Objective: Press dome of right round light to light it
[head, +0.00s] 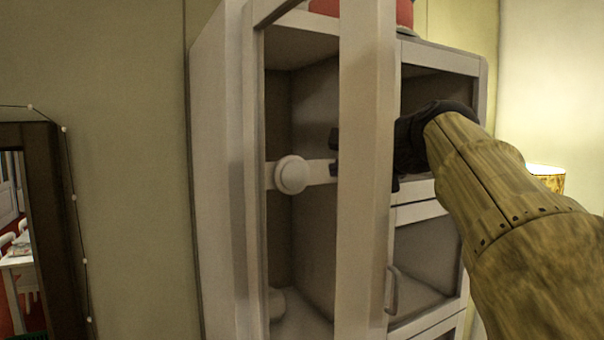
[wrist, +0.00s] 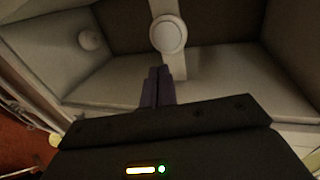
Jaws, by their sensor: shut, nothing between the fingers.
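The right round light (head: 291,174) is a pale dome on a pale horizontal bar inside the open cabinet; it looks unlit. It also shows at the top middle of the wrist view (wrist: 168,33). A second round light (head: 276,303) sits lower in the cabinet, partly hidden by the frame, and appears at the left in the wrist view (wrist: 90,40). My gripper (wrist: 158,86) is shut and empty, with its tips just short of the right light in the picture. In the head view, my gripper (head: 335,153) is right of the dome, partly hidden behind the pale upright.
A pale upright (head: 365,200) stands between the camera and my gripper. The cabinet (head: 220,170) has open shelves at the right and a handle (head: 392,290) below. A red object (head: 405,14) is on top. A dark-framed mirror or doorway (head: 45,220) is at the left.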

